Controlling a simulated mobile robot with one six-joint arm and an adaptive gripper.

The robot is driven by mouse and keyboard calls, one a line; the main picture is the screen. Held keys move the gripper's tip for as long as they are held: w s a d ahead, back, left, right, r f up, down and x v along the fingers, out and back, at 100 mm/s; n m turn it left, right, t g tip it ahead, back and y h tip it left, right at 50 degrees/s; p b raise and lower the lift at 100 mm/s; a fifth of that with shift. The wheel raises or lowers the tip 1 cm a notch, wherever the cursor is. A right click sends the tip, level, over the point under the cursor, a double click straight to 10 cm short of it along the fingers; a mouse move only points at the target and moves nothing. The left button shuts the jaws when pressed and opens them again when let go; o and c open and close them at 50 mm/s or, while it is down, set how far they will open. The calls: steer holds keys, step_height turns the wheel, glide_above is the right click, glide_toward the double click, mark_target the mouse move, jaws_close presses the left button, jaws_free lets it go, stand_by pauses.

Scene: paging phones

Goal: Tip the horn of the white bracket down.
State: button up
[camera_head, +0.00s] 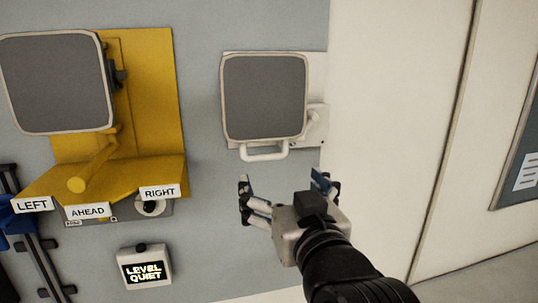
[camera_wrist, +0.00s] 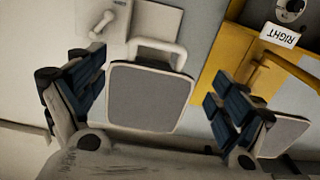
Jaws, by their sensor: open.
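The white bracket (camera_head: 317,140) is fixed to the grey wall, right of the yellow one. Its horn (camera_head: 264,97) has a square grey face with a pale rim and a white loop handle (camera_head: 264,153) along its lower edge. The face looks roughly upright. My gripper (camera_head: 283,183) is open and empty, below the handle and apart from it in the head view. In the wrist view the horn's face (camera_wrist: 146,96) shows between my open fingers, with the handle (camera_wrist: 158,48) above it. Whether a finger touches the horn is unclear there.
A yellow bracket (camera_head: 155,80) with another grey-faced horn (camera_head: 57,82) stands at left, above a shelf labelled LEFT, AHEAD and RIGHT. A small display (camera_head: 145,268) below reads LEVEL QUIET. Blue-and-black hardware (camera_head: 25,225) is at far left.

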mark_target(266, 159)
steer(key=shift+o, duration=0.2)
steer(key=p+x, duration=0.2)
steer(key=x, duration=1.1)
steer(key=shift+w+p, duration=0.15)
steer(key=shift+p, duration=0.2)
steer(key=shift+c, duration=0.2)
steer(key=c, duration=1.3)
steer(key=shift+f, duration=0.15)
